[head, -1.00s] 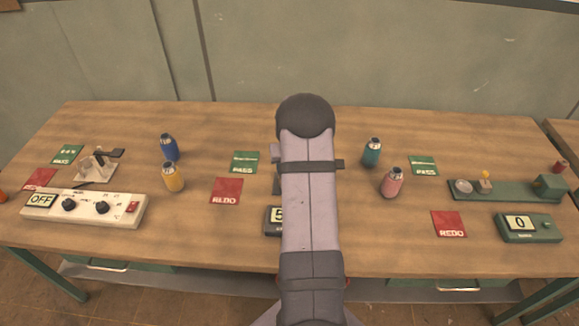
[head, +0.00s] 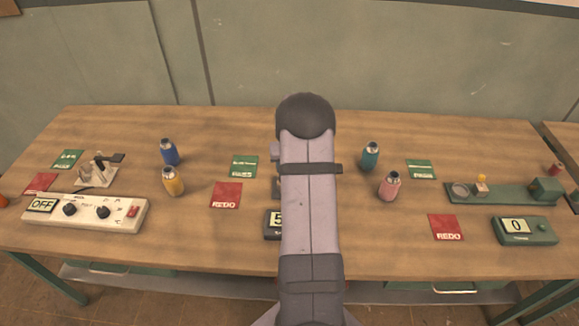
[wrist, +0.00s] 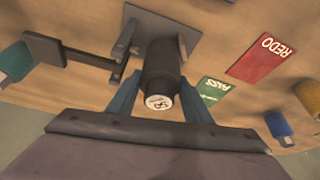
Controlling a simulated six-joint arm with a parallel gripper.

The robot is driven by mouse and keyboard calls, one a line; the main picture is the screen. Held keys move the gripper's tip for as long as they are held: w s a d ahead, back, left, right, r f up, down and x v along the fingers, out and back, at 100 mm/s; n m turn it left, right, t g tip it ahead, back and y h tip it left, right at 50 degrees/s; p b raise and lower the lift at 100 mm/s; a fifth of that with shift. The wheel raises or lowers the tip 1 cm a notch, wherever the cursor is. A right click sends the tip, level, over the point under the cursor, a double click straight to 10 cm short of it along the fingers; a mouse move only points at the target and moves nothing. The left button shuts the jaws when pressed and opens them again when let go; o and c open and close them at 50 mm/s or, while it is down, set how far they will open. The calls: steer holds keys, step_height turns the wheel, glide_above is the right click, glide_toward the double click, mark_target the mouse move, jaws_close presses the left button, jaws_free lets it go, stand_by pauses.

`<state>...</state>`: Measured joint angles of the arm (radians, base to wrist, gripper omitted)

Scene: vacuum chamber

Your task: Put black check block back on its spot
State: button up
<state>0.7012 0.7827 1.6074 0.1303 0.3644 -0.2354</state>
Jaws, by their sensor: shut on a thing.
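The black check block (wrist: 160,68) is a dark cylinder with a white label on the end facing the camera in the wrist view. My gripper (wrist: 162,92) is shut on it, with one blue finger on each side. The block's far end is over a grey square plate (wrist: 190,25) on the table; I cannot tell whether it touches. In the head view my arm hides the gripper and the block. A display box (head: 272,222) showing a 5 is partly hidden behind the arm.
A dark bracket-like fixture (wrist: 85,58) stands close beside the block. A red REDO card (wrist: 262,58) and a green PASS card (wrist: 213,88) lie nearby. Bottles stand either side: blue (head: 169,152), yellow (head: 173,181), teal (head: 370,156), pink (head: 389,186).

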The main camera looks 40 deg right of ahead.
steer(key=shift+r+p, duration=3.2)
steer(key=shift+r, duration=2)
steer(key=shift+f, duration=0.1)
steer(key=shift+s+d+f+m+h+b, duration=0.2)
steer(key=shift+s+d+m+b, duration=0.1)
steer(key=shift+s+m, duration=0.3)
steer(key=shift+s+d+f+m+h+b, duration=0.1)
steer(key=shift+s+d+m+h+b, duration=0.15)
steer(key=shift+s+m, duration=0.3)
steer(key=s+d+f+m+g+y+b, duration=0.15)
steer(key=s+m+g+b, duration=0.35)
steer(key=s+m, duration=0.75)
steer(key=s+d+f+m+g+y+b, duration=0.1)
steer(key=s+d+m+g+b, duration=0.35)
steer(key=s+m, duration=0.85)
steer(key=shift+n+t, duration=0.3)
steer(key=shift+t, duration=0.35)
steer(key=shift+s+a+f+p, duration=0.15)
steer(key=shift+a+f+p, duration=0.15)
steer(key=shift+f, duration=1.3)
steer(key=shift+s+a+f+p, duration=0.1)
steer(key=shift+a+f+p, duration=0.15)
steer(key=shift+f, duration=1.3)
steer(key=shift+s+a+f+p, duration=0.2)
steer(key=shift+f+p, duration=0.1)
steer(key=shift+f, duration=1.75)
steer(key=shift+f, duration=0.15)
